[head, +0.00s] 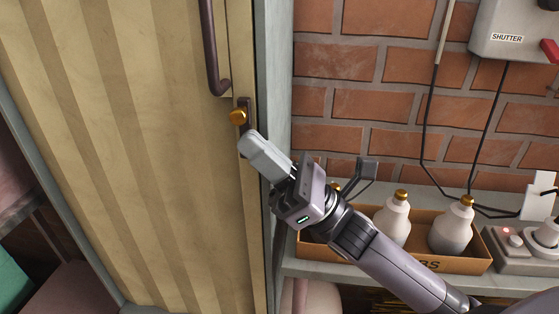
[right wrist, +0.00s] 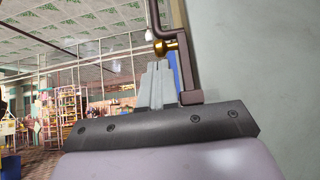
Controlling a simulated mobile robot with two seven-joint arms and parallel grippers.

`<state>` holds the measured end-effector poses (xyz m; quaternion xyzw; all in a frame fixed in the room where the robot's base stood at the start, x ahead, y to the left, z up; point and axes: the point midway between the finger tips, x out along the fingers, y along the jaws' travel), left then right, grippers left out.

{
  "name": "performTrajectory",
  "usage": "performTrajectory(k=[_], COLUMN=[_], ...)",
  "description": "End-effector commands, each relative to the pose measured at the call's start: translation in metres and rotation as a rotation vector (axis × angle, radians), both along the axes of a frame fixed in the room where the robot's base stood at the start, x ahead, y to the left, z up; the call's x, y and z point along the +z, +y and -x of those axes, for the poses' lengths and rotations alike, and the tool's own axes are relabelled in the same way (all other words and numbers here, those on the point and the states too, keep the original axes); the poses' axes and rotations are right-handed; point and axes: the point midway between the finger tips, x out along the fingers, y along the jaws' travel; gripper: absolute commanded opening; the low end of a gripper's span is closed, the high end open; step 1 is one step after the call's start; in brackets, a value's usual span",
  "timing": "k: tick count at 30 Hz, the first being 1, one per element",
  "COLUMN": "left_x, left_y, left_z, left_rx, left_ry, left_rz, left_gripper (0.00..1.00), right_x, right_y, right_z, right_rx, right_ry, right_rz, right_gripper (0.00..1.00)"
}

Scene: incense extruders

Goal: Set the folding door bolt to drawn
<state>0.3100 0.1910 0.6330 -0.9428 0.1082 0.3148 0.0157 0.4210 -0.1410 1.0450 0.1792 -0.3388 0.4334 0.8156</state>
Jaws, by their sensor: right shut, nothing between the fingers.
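The folding door (head: 130,140) is a tan, pleated panel on the left of the head view. A brass bolt knob (head: 238,116) sits on a dark plate at the door's right edge, just below a dark brown handle (head: 213,60). My right gripper (head: 250,146) is shut and empty, its fingertips just below the knob. In the right wrist view the brass knob (right wrist: 165,46) shows just beyond the tips of my shut fingers (right wrist: 158,70). I cannot tell whether they touch it. The lower part of the bolt plate is hidden behind my fingers. My left gripper is not in view.
A grey door frame (head: 277,70) and a brick wall (head: 370,90) stand right of the door. A cardboard box (head: 465,262) with white bottles sits on a shelf by my right forearm. A switch box labelled SHUTTER (head: 500,22) with hanging cables is at upper right.

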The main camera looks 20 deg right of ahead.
Motion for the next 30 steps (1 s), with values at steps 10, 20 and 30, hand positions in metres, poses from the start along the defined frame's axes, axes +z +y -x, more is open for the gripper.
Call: performTrajectory(k=[10, 20, 30], left_x=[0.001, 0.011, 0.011], left_y=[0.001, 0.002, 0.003], left_z=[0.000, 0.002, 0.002], left_rx=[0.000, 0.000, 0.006], left_ry=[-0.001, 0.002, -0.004], left_rz=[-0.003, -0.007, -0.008], left_gripper=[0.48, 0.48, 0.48], right_x=[0.006, 0.031, 0.042], right_y=[0.006, 0.006, 0.005], right_z=[-0.004, -0.003, -0.003], right_rx=[0.000, 0.001, 0.001], right_ry=[0.002, -0.001, -0.003], right_rz=[0.000, 0.000, -0.003], right_gripper=[0.00, 0.00, 0.00])
